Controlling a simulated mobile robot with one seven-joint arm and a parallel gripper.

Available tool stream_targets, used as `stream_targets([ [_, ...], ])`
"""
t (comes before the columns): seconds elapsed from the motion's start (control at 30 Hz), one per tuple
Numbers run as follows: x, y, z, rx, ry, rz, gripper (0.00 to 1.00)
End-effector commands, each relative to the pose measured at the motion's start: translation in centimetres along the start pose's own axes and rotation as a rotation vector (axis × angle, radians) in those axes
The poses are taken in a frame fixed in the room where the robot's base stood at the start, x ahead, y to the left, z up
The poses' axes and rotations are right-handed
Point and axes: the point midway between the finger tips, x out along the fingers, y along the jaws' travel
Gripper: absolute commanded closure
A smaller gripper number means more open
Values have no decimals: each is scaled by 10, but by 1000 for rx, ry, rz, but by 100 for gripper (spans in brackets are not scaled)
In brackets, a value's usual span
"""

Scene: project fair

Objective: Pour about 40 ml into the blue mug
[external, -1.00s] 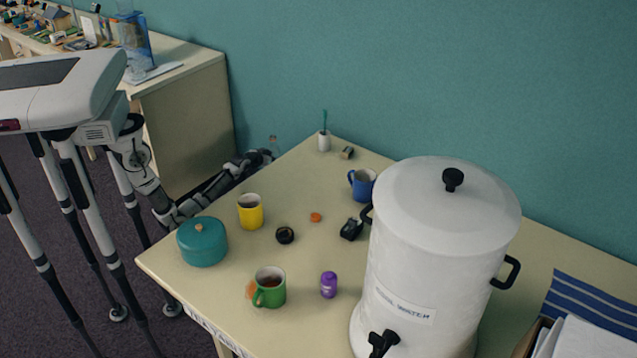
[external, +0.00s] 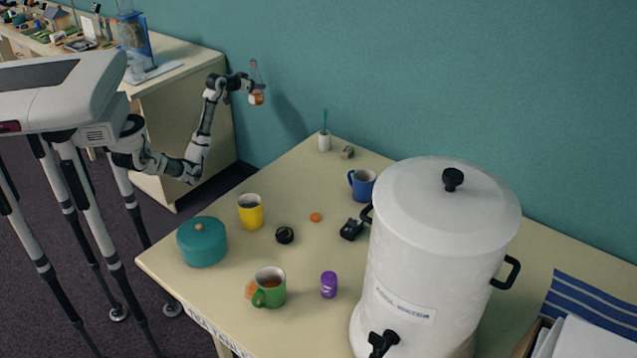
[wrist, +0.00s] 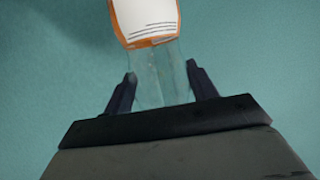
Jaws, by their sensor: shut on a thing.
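The blue mug (external: 362,184) stands upright towards the back of the table, just left of the large white urn; its inside is mostly hidden. My gripper (external: 250,86) is raised beyond the table's far left corner, well away from the mug. It is shut on a small clear bottle (external: 257,95) with orange contents low in it. In the wrist view the two dark fingers (wrist: 160,85) sit either side of the clear neck, and the bottle (wrist: 146,20) shows a white label with orange around it.
The white urn (external: 440,250) is a tall obstacle on the right. A yellow mug (external: 250,213), green mug (external: 270,290), teal pot (external: 202,243), purple bottle (external: 328,285) and white holder (external: 324,141) stand on the table. Small items lie between them.

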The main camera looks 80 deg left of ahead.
Motion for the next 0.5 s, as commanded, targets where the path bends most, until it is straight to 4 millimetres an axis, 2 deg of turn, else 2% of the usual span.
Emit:
stream_targets([
  [0.03, -6, 6, -19, 18, 6, 27, 70],
  [0.2, -20, 44, -63, 69, 5, 151, 70],
  [0.37, -33, 90, -97, 128, 1, 290, 70],
  [0.5, -42, 138, -119, 182, 0, 425, 70],
])
